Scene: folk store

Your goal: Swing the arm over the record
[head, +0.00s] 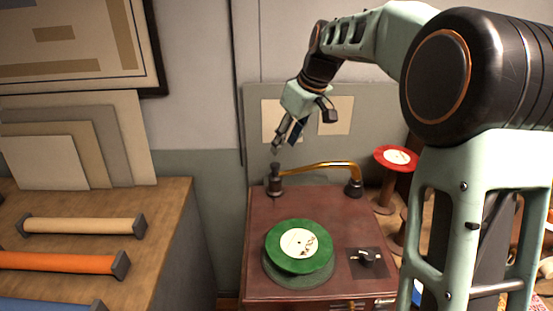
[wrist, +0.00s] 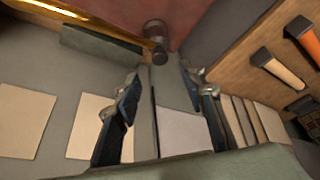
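The record player (head: 262,215) is a dark red box with a green record (head: 272,243) with a pale label lying on its platter. A brass arm (head: 318,166) runs along the back of the box, behind the record and not over it. Its left end meets a dark upright knob (head: 275,180); its right end meets a dark post (head: 353,188). My gripper (head: 284,143) is open and empty above the dark knob, apart from it. In the wrist view the knob (wrist: 155,35) appears beyond and between my open fingers (wrist: 160,82), with the brass arm (wrist: 55,9) at upper left.
A small switch plate (head: 366,262) sits at the box's front right. A red disc on a spool (head: 396,158) stands to the right. A wooden counter (head: 165,215) with coloured rolls is at left. A grey board (head: 258,150) with pale cards stands close behind.

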